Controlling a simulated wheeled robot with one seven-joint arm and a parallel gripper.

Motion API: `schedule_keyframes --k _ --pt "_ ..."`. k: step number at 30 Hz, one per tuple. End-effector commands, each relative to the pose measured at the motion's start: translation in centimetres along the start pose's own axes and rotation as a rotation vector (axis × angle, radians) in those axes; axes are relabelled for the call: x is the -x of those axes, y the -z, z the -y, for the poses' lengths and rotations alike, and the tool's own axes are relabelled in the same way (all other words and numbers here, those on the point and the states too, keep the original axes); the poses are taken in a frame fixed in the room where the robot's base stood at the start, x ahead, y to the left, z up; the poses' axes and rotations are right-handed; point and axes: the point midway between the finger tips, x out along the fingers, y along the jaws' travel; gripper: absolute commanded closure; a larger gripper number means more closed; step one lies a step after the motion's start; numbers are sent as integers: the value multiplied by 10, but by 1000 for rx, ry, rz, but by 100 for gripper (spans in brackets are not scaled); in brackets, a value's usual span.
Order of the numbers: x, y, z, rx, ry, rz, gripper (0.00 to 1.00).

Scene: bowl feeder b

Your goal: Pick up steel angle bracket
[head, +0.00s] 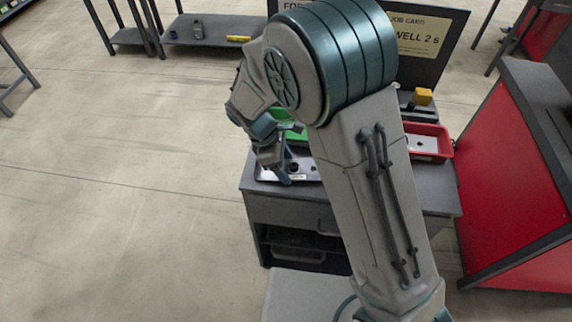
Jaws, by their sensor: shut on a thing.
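My gripper (284,178) points down at the left part of the grey workbench (285,210), over or just in front of a dark tray (262,174) with pale labels. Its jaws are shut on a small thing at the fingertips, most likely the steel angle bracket. The fingers hide most of it, and its shape is too small to make out. I cannot tell whether it is clear of the tray. My own arm covers the middle of the bench and part of the tray.
A green bin (296,134) stands behind my gripper. A red bin (432,139) and a yellow block (423,97) are at the bench's right. A dark board with a job card (420,36) reading "WELL 2 s" stands behind.

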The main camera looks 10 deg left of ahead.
Motion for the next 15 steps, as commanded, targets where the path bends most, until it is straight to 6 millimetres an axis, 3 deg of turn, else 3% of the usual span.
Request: schedule_keyframes --k 10,15 --pt "34 -14 -1 -2 -4 -3 71" --pt "36 -37 2 -3 -1 -1 71"
